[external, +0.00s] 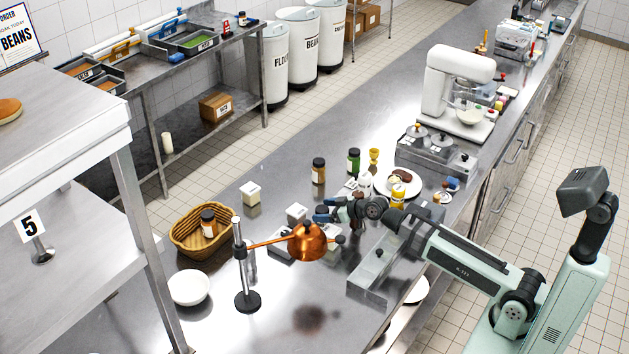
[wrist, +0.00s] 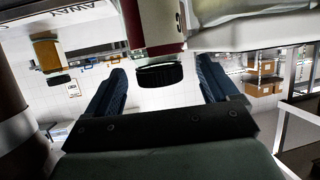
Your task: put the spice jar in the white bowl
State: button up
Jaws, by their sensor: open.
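The white bowl (external: 190,288) stands empty on the steel counter at the front left. A brown spice jar with a dark cap (external: 209,223) stands in the wicker basket (external: 182,249) behind the bowl. Other capped jars, one amber (external: 319,171) and one green (external: 354,162), stand farther back. My gripper (external: 321,213) is open, low over the counter, to the right of the basket and pointing left. In the wrist view a dark-capped jar with a reddish and white side (wrist: 162,76) shows between the open fingers (wrist: 164,84); I cannot tell which jar it is or whether they touch it.
A copper heat lamp (external: 308,243) on a black stand (external: 248,300) is close in front of my gripper. White-lidded containers (external: 251,193) stand nearby. A plate of food (external: 399,182) and a white mixer (external: 452,85) are farther back.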

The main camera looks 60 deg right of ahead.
jog(key=shift+w+a+f, duration=0.15)
jog(key=shift+w+f, duration=0.4)
jog(key=shift+w, duration=0.15)
jog(key=shift+w+a+f, duration=0.1)
jog(key=shift+w+f, duration=0.45)
jog(key=shift+w, duration=0.15)
jog(key=shift+c, duration=0.3)
jog(key=c, duration=1.3)
jog(key=shift+r, duration=0.25)
jog(key=shift+c, duration=0.9)
jog(key=shift+r, duration=0.25)
grip_shut()
notch_tip(320, 180, up, 9)
jog(key=shift+r, duration=0.1)
